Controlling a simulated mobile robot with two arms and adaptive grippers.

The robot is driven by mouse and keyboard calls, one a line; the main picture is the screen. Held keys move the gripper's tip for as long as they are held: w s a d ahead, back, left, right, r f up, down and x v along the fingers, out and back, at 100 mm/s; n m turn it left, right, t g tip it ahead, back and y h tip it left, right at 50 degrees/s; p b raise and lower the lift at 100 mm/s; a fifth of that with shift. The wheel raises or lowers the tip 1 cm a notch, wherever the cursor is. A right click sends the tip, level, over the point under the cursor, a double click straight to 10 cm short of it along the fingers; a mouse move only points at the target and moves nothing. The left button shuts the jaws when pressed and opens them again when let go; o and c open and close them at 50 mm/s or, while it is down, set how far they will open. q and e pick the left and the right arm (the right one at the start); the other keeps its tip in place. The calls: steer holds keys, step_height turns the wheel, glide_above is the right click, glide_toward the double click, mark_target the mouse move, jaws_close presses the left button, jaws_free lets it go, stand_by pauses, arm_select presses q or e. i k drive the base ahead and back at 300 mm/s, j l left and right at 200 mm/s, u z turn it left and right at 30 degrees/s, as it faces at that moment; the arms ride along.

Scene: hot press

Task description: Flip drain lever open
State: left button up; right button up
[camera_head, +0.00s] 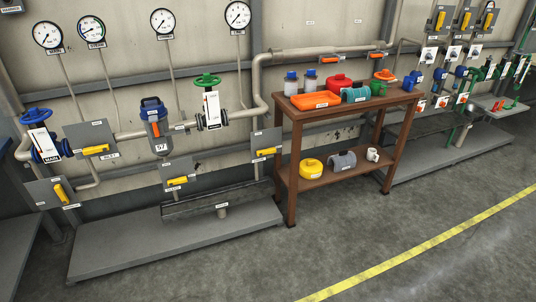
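Several yellow levers on grey plates show in the head view, and their small labels are too blurred to tell surely which reads drain. One yellow lever (177,181) lies near level on a plate below the blue-topped filter housing (155,125), above the drain trough. Another yellow lever (95,150) lies near level at the left pipe. A third yellow lever (266,151) lies near level at the right. A yellow lever (61,193) at the far left is steeply tilted. Neither of my grippers is in view.
A blue handwheel (36,115) and a green handwheel (207,80) sit on the pipe. A low grey platform (180,244) runs in front of the levers. A brown shelf table (345,113) with bottles and tools stands to the right. The floor in front is clear.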

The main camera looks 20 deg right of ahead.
mark_target(272, 150)
steer(key=i+l+u, duration=0.15)
steer(key=i+l, duration=0.35)
steer(key=i+l+u, duration=0.15)
steer(key=i+l, duration=0.35)
steer(key=i+l+u, duration=0.15)
steer(key=i+l, duration=0.3)
steer(key=l, duration=0.2)
